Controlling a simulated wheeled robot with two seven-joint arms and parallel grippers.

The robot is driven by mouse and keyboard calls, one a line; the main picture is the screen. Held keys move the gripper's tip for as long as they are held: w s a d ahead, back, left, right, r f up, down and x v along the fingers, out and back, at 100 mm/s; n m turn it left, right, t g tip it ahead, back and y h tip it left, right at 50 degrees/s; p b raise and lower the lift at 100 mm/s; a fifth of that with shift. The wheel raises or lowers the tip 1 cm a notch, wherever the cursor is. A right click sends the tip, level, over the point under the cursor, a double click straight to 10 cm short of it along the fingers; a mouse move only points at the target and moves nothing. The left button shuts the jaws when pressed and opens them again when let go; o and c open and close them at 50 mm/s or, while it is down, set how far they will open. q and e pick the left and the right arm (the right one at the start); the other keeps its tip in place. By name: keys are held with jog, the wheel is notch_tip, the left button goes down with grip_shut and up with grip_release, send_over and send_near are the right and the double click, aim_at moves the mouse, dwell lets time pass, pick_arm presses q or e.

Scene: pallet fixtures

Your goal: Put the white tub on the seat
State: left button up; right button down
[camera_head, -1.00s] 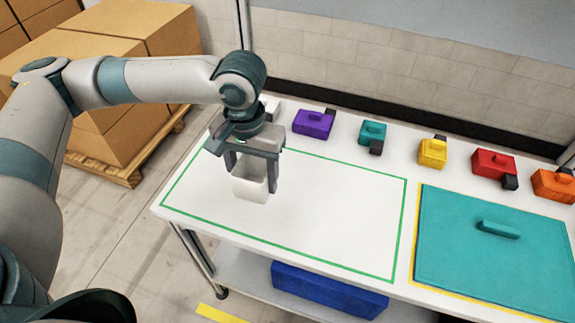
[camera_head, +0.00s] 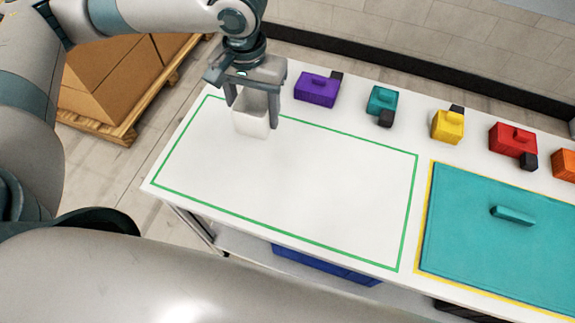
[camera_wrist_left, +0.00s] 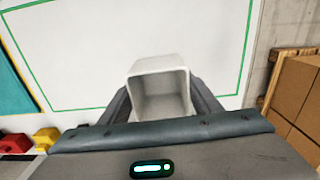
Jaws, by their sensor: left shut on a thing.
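The white tub (camera_head: 252,124) is between the fingers of my left gripper (camera_head: 253,110), which is shut on it. In the head view it overlaps the back left part of a green-outlined rectangle (camera_head: 290,190) on the white table. In the left wrist view the tub (camera_wrist_left: 158,68) shows its open, empty inside, with a finger of my left gripper (camera_wrist_left: 160,105) on each side. Its gap above the table is hard to judge. Nothing is plainly marked as the seat. My right gripper is not in view.
A teal board (camera_head: 470,245) with a handle lies in a yellow outline at the right. Purple (camera_head: 317,92), teal (camera_head: 382,99), yellow (camera_head: 447,127), red (camera_head: 512,140) and orange (camera_head: 564,165) blocks line the back. Cartons (camera_head: 120,85) stand on a pallet at left. The green rectangle's middle is clear.

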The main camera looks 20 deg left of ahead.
pick_arm(q)
jog(key=shift+d, duration=0.1)
jog(key=shift+d+f, duration=0.1)
jog(key=shift+d, duration=0.15)
jog(key=s+d+p, duration=0.2)
jog(key=s+d, duration=0.2)
jog(key=d, duration=0.8)
jog(key=shift+d+f, duration=0.3)
jog(key=shift+s+a, duration=0.1)
jog(key=a+f, duration=0.2)
jog(key=a, duration=0.1)
jog(key=w+a+f, duration=0.1)
jog(key=a+f, duration=0.1)
jog(key=a, duration=0.2)
jog(key=w+a+f, duration=0.1)
jog(key=a+f, duration=0.2)
jog(key=a, duration=0.1)
jog(key=shift+a+p, duration=0.1)
jog(key=shift+p, duration=0.25)
jog(key=shift+f, duration=0.1)
jog(key=shift+f+p, duration=0.35)
jog(key=shift+f, duration=1.55)
